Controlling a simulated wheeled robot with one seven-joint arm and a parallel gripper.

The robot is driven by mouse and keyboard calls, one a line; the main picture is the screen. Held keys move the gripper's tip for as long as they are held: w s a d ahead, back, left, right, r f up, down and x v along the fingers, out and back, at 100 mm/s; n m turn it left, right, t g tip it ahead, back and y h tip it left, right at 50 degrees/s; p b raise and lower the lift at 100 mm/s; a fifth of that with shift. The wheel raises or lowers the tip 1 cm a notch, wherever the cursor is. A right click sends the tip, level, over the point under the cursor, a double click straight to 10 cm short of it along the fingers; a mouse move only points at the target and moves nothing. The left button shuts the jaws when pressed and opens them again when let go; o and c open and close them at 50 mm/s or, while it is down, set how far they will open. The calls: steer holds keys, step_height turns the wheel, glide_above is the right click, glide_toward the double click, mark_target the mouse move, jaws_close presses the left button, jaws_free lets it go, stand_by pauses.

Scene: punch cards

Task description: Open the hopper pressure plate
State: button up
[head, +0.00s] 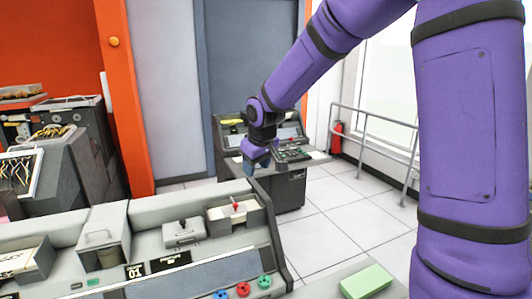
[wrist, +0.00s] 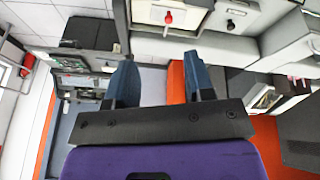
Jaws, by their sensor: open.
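A grey card machine (head: 150,210) fills the lower left of the head view. A grey upright piece with a bar handle (head: 98,237) stands on its left part; it may be the hopper pressure plate, but I cannot tell for sure. An open tray with a red knob (head: 235,207) is at the machine's right end; the red knob also shows at the top of the wrist view (wrist: 168,17). My gripper (head: 251,170) is in the air beyond the machine's right end. In the wrist view its two blue fingers (wrist: 159,72) are apart, with nothing between them.
A light green block (head: 366,281) lies on a grey surface at the lower right. Another console (head: 290,190) stands behind my gripper. Dark equipment (head: 85,150) is at the left by an orange post (head: 125,100). Tiled floor (head: 345,220) is clear at the right, before a railing (head: 385,145).

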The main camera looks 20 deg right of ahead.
steer(key=s+r, duration=0.5)
steer(key=shift+s+d+r+m+t, duration=0.15)
steer(key=shift+s+r+m+t, duration=0.15)
steer(key=shift+r, duration=0.1)
steer(key=s+d+r+m, duration=0.1)
steer(key=s+r, duration=0.2)
steer(key=s, duration=1)
steer(key=s+d+r+m, duration=0.2)
steer(key=s+r, duration=0.1)
steer(key=s, duration=1)
steer(key=shift+s+t, duration=0.3)
steer(key=shift+s+f, duration=0.1)
steer(key=shift+s, duration=0.15)
steer(key=shift+c, duration=0.5)
steer(key=shift+s+d, duration=0.1)
steer(key=shift+s, duration=0.05)
